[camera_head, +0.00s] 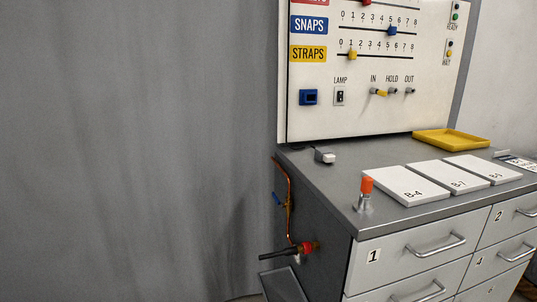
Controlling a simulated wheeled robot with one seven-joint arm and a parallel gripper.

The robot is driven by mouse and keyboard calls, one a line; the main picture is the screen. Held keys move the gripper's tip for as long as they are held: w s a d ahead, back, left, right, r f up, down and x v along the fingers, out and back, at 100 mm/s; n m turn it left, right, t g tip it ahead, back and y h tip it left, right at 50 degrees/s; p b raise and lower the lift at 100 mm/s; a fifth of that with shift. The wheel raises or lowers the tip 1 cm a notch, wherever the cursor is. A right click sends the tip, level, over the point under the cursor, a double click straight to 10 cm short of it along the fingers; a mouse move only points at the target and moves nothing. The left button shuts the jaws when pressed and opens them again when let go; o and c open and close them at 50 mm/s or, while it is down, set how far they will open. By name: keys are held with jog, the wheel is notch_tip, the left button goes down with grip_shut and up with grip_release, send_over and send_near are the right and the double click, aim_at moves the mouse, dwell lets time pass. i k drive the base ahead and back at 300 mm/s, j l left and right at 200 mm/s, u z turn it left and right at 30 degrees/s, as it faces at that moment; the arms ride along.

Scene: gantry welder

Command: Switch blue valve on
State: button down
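The blue valve (277,199) is on the left side of the grey cabinet, partway up a thin copper pipe (290,180). Its small blue handle sticks out to the left of a brass body. The handle is too small to tell clearly whether it lies along or across the pipe. My gripper is not in view.
Below the valve, a red fitting (310,247) with a dark rod (276,254) juts left from the cabinet. A grey tray-like part (281,285) is under it. The cabinet top (318,184) holds an orange-capped post (366,190) and white plates.

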aim_at(274, 196)
jog(key=i+j, duration=0.4)
jog(key=i, duration=0.15)
jog(key=i+j, duration=0.45)
jog(key=i+j+u, duration=0.35)
jog(key=i+u, duration=0.3)
jog(key=i, duration=0.25)
